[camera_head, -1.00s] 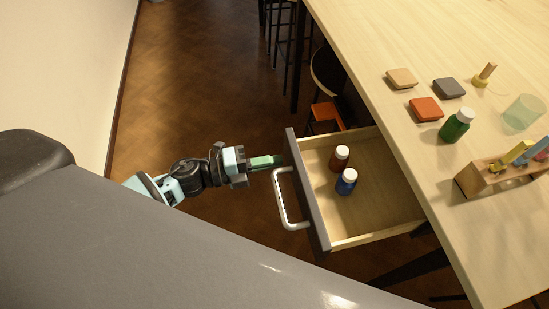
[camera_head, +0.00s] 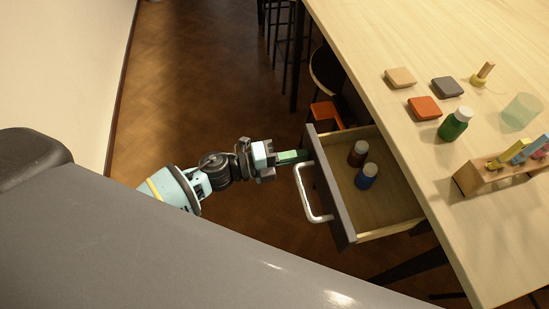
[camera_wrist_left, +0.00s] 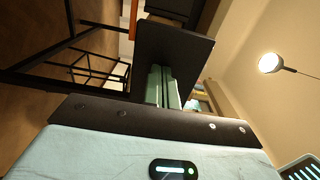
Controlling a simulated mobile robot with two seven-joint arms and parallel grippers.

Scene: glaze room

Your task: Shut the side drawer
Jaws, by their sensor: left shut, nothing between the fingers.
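The side drawer (camera_head: 333,190) has a dark front, a white handle (camera_head: 312,192) and pale wooden insides, and it stands partly out from under the table. A brown bottle (camera_head: 358,153) and a blue bottle (camera_head: 366,176) with white caps stand inside it. My left gripper (camera_head: 303,156) is shut and empty, its green fingertips at the drawer front near the upper end of the handle. In the left wrist view the green fingers (camera_wrist_left: 162,88) point at the dark drawer front (camera_wrist_left: 172,55); exact contact is hard to tell. My right gripper is not in view.
The pale table (camera_head: 450,210) holds coloured tiles (camera_head: 425,108), a green bottle (camera_head: 455,124), a clear cup (camera_head: 522,110) and a wooden rack (camera_head: 500,175). Dark stools (camera_head: 283,40) stand behind. The floor left of the drawer is clear.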

